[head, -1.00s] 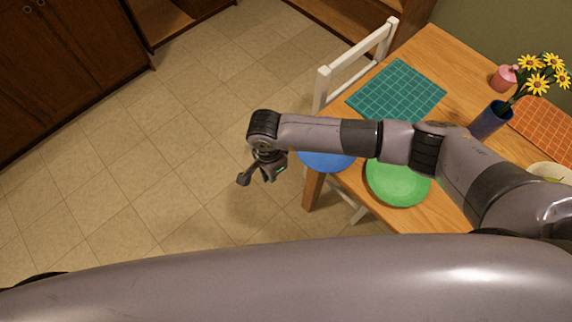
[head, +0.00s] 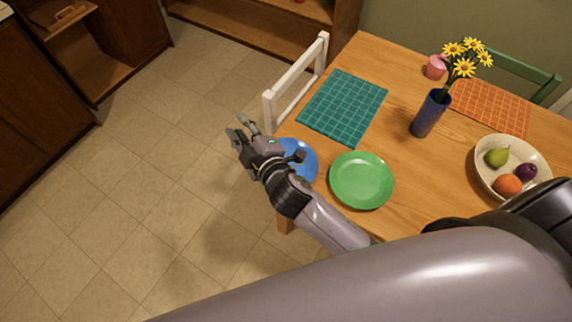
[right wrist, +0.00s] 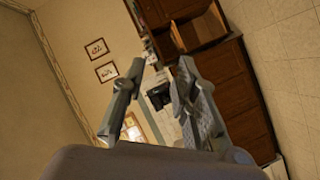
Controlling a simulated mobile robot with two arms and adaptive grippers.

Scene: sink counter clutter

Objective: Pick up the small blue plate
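The small blue plate (head: 308,170) lies at the near left edge of the wooden table in the head view. My right gripper and wrist cover its left part. My right gripper (head: 238,126) is beside the plate, with its fingers pointing away to the upper left, over the floor. In the right wrist view the right gripper (right wrist: 161,65) has its two fingers apart with nothing between them. The plate does not show in that view. My left gripper is not in view.
A green plate (head: 361,181) lies right of the blue one. A teal mat (head: 344,106), a blue vase (head: 430,114) with yellow flowers, a fruit bowl (head: 484,187) and a white chair (head: 295,85) are around it. The tiled floor (head: 150,180) at left is clear.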

